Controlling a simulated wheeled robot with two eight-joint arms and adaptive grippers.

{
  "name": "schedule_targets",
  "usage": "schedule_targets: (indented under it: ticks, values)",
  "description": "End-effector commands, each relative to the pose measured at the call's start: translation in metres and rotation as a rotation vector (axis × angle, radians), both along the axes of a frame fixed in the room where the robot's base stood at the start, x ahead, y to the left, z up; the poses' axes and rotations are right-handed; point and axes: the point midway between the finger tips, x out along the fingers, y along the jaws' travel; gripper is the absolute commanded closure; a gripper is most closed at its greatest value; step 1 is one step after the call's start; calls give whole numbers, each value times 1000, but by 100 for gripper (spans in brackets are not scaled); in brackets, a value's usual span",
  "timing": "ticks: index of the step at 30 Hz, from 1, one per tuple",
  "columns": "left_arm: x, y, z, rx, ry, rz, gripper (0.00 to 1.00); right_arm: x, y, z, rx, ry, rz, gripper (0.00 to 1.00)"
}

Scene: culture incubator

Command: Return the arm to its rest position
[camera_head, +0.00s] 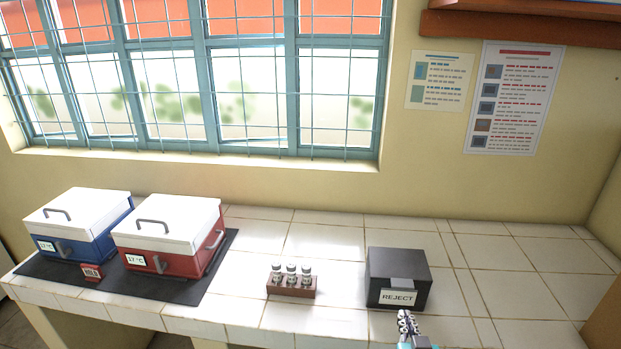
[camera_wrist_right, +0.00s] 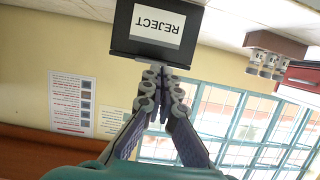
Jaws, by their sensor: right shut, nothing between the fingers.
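My right gripper (camera_head: 405,318) shows at the bottom edge of the head view, in front of the black REJECT box (camera_head: 398,272). In the right wrist view its fingers (camera_wrist_right: 160,76) are together with nothing between them. That view is upside down, and the REJECT box (camera_wrist_right: 158,52) appears just past the fingertips. I cannot tell whether they touch it. Most of my right arm is out of the head view. My left gripper is not in view.
A rack (camera_head: 291,289) with three vials stands left of the box. A blue cooler (camera_head: 105,237) and a red cooler (camera_head: 200,263), lids shut, sit on a dark mat (camera_head: 180,291) by a red HOLD sign (camera_head: 91,272). The tiled counter (camera_head: 520,270) is clear at right.

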Motion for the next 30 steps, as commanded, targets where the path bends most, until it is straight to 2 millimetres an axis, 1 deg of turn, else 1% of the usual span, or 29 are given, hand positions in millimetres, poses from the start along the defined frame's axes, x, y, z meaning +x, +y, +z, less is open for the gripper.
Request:
schedule_targets:
  ticks: [2,5,8,10,12,15,16,18,20,30]
  values:
    - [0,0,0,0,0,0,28,-4,13,-6,14,77,27,100]
    - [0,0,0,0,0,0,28,-17,33,-15,35,216,69,100]
    - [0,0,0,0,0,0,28,-40,54,-22,52,362,114,100]
    - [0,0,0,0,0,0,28,-59,66,-24,59,454,141,100]
    - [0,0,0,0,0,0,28,-78,75,-24,64,528,163,100]
    - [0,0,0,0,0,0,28,-98,84,-24,67,604,186,100]
    - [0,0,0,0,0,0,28,-102,85,-24,67,619,190,100]
    - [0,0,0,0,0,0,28,-108,87,-23,68,641,196,100]
    - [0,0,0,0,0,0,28,-110,88,-23,68,649,199,100]
    - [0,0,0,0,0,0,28,-110,88,-23,68,647,198,100]
